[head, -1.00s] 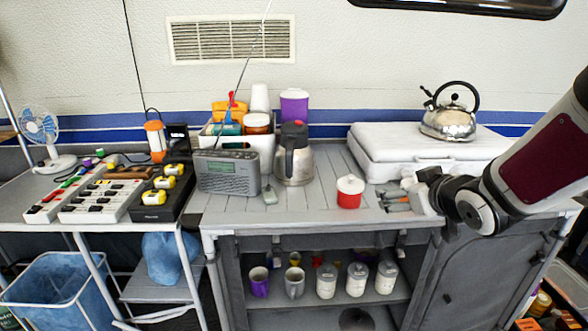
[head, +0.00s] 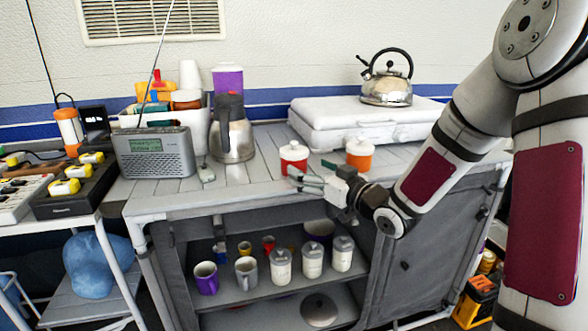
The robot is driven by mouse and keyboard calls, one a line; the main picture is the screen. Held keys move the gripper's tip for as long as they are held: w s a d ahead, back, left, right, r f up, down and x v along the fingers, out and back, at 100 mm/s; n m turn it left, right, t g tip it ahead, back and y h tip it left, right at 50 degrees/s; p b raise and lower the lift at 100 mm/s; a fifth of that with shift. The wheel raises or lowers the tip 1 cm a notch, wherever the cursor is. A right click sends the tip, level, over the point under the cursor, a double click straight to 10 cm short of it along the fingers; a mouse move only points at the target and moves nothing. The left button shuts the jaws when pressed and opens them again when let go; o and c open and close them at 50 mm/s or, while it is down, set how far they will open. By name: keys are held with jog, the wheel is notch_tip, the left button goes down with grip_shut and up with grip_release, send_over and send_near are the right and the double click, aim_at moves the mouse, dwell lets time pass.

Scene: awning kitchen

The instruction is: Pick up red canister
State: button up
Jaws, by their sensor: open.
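The red canister (head: 293,161) has a white lid and stands upright on the grey slatted counter (head: 245,183) near its front edge. My gripper (head: 297,181) is open, its fingers pointing left, just in front of and below the canister in the head view. The fingertips overlap the canister's lower front edge, and I cannot tell whether they touch it. Nothing shows between the fingers.
An orange canister (head: 359,157) with a white lid stands just right of the red one. Behind are a white case (head: 330,120) bearing a kettle (head: 386,82). A steel jug (head: 232,135) and a radio (head: 155,154) stand to the left. Cups and jars fill the shelf below.

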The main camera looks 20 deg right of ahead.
aim_at(294, 159)
jog(key=b+x, duration=0.2)
jog(key=x, duration=0.5)
jog(key=shift+w+d+r, duration=0.1)
jog(key=shift+w, duration=0.1)
jog(key=c, duration=1.3)
